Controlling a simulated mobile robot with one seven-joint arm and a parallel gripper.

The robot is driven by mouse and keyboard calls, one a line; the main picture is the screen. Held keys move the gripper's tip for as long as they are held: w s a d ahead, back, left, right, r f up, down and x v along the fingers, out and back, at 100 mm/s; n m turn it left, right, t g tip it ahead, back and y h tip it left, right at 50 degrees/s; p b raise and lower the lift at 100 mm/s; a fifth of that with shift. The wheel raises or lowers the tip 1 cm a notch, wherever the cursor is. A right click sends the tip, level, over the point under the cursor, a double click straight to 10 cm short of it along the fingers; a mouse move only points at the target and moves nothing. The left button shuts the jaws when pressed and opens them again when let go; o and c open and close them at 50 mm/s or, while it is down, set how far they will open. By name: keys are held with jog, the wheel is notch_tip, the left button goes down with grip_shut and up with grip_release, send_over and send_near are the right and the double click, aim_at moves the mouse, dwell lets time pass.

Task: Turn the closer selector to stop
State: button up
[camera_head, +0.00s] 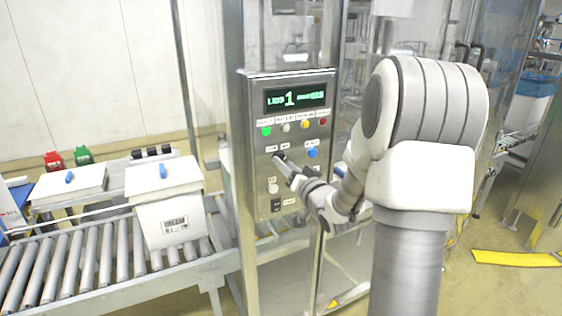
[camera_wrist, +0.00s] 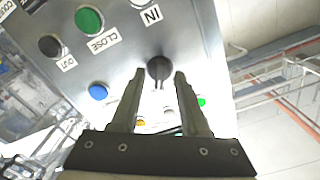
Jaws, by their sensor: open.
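A steel control panel (camera_head: 255,150) with a lit display stands in the middle of the head view. A black selector knob (camera_wrist: 159,68) is on the panel face in the wrist view. It lies between the two fingertips of my gripper (camera_wrist: 159,77), with one finger on each side. My gripper is open, and I cannot tell whether the fingers touch the knob. In the head view my gripper (camera_head: 284,163) is at the panel's left middle and hides the knob. The knob's position markings are not readable, so its setting cannot be told.
The wrist view shows a green button (camera_wrist: 89,19) labelled CLOSE, a black button (camera_wrist: 50,46) labelled OUT and a blue button (camera_wrist: 98,91). An IN label sits above the knob. In the head view, a white lidded box (camera_head: 165,205) stands on the roller conveyor (camera_head: 85,262) at left.

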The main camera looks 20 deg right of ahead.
jog(key=shift+w, duration=0.25)
grip_shut()
dwell(0.3)
